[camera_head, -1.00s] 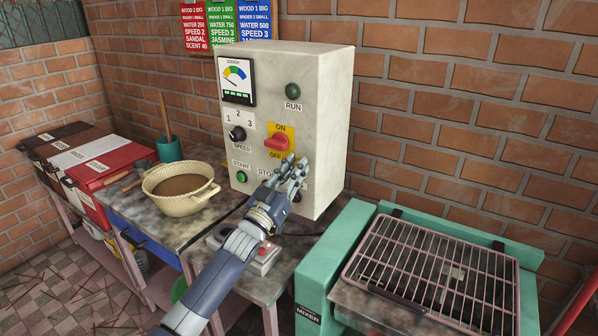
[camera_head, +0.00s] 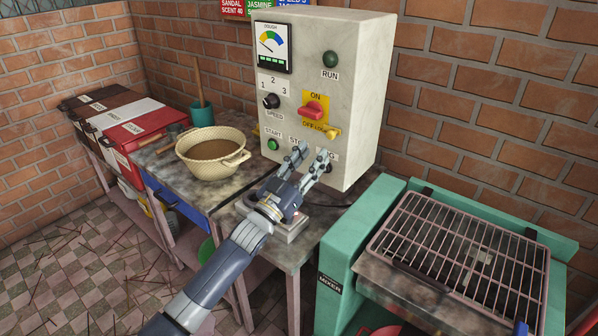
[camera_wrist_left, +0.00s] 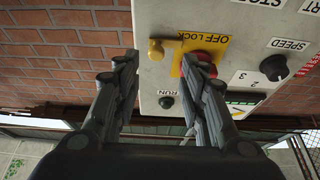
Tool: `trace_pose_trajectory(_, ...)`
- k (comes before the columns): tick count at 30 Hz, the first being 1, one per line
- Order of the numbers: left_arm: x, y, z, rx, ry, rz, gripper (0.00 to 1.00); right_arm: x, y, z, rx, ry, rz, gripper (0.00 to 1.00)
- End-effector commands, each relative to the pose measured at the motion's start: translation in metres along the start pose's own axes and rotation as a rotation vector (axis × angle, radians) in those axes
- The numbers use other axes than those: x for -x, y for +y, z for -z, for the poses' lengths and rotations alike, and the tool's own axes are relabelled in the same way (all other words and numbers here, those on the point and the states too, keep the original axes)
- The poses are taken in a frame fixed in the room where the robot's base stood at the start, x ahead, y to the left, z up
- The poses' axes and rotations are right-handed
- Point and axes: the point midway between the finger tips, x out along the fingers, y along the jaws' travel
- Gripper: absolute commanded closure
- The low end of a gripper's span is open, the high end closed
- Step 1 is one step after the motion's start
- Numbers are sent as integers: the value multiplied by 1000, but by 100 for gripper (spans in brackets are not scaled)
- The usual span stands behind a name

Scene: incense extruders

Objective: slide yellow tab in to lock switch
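The grey control box (camera_head: 364,70) carries a red switch (camera_head: 313,112) on a yellow plate marked ON and OFF/LOCK. The red knob lies roughly sideways. The small yellow tab (camera_head: 332,132) sticks out at the plate's lower right, beside the LOCK label. My left gripper (camera_head: 312,157) is open and empty, in front of and below the tab. In the left wrist view, which is upside down, the tab (camera_wrist_left: 156,50) shows in the gap between the fingers (camera_wrist_left: 160,60), with the red switch (camera_wrist_left: 205,62) partly behind one finger. My right gripper is not in view.
A speed knob (camera_head: 271,101) and green START button (camera_head: 272,144) are on the same panel. A beige bowl (camera_head: 205,170) stands left on the table. The green mixer (camera_head: 343,265) with its wire grille (camera_head: 460,250) is at right. A red-button box (camera_head: 290,230) lies below my gripper.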

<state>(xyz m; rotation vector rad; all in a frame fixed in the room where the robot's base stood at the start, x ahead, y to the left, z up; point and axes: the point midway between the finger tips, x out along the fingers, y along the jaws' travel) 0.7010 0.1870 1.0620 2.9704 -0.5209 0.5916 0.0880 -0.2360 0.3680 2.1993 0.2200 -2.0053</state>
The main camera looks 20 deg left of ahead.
Motion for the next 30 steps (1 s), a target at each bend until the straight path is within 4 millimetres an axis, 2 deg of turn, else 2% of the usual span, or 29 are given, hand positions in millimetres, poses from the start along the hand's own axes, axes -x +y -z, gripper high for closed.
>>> trace_pose_trajectory(3,22,0,-1,0,-2,1,62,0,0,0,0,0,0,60)
trace_pose_trajectory(9,44,-1,0,-1,-1,1,62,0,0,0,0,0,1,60)
trace_pose_trajectory(15,50,-1,0,-1,0,1,62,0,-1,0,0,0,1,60)
trace_pose_trajectory(26,50,-1,0,-1,0,1,62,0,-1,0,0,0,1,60)
trace_pose_trajectory(30,55,3,-9,1,-39,14,62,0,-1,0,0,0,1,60)
